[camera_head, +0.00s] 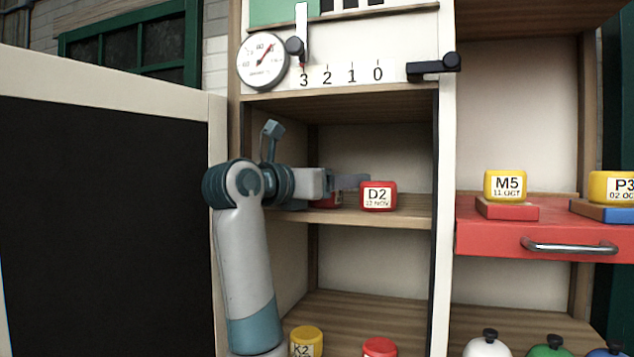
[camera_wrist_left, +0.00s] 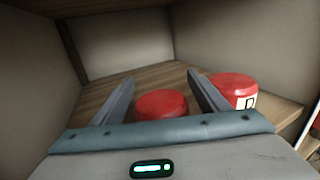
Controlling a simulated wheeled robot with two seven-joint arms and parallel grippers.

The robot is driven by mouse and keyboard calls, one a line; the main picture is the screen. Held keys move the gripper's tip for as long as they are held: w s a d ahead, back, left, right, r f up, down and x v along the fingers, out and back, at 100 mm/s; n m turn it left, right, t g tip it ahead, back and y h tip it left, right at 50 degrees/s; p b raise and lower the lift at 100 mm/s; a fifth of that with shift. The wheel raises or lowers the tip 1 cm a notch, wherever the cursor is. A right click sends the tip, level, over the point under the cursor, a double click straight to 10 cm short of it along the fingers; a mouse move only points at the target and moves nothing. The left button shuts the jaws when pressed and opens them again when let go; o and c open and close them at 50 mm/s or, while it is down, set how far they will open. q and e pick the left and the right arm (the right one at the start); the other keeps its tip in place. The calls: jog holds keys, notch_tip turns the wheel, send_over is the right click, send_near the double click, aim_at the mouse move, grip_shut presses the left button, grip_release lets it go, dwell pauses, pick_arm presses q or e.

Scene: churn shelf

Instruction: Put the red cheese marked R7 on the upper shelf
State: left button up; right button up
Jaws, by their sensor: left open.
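A red cheese (camera_wrist_left: 162,104) stands on the upper shelf (camera_head: 405,215), between the spread fingers of my left gripper (camera_wrist_left: 161,78). In the head view this red cheese (camera_head: 335,201) is mostly hidden behind my left gripper (camera_head: 350,181). Its label cannot be read, so I cannot tell whether it is R7. My left gripper is open, reaching into the compartment from the left. The red cheese D2 (camera_head: 378,196) stands just to the right, outside the fingers; it also shows in the wrist view (camera_wrist_left: 235,86). My right gripper is not in view.
On the lower shelf are the yellow cheese K2 (camera_head: 306,340) and another red cheese (camera_head: 380,347), its label cut off. An open dark door (camera_head: 105,220) stands at left. At right, yellow cheese M5 (camera_head: 505,185) sits on a red board above a red drawer (camera_head: 490,240).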

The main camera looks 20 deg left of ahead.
pick_arm(q)
jog(key=b+v, duration=0.5)
jog(key=v, duration=0.6)
jog(key=shift+b, duration=0.3)
jog(key=shift+s+a, duration=0.2)
jog(key=shift+s, duration=0.25)
jog(key=shift+f, duration=0.15)
